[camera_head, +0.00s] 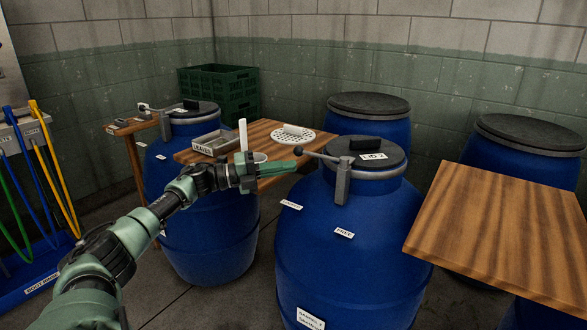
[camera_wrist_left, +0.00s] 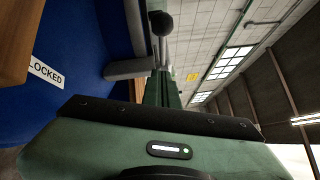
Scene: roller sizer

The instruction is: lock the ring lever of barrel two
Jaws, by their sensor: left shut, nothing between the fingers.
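Barrel two (camera_head: 345,255) is a large blue barrel in the middle of the head view, with a dark lid (camera_head: 365,148) tagged "LID 2". Its grey ring lever (camera_head: 322,156) sticks out to the left from an upright grey bracket (camera_head: 342,182) and ends in a black knob (camera_head: 298,151). The barrel carries a left label (camera_head: 291,205) and a "FREE" label (camera_head: 344,233). A "LOCKED" label (camera_wrist_left: 46,73) shows in the left wrist view. My left gripper (camera_head: 297,165) is shut and empty, its tips close by the knob (camera_wrist_left: 162,22). I cannot tell whether they touch.
A wooden table (camera_head: 190,156) with a metal tray (camera_head: 214,144) and a white perforated disc (camera_head: 293,134) stands behind my left arm. Another blue barrel (camera_head: 205,235) is left. A wooden top (camera_head: 500,225) is near right. More barrels and green crates (camera_head: 218,88) stand by the wall.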

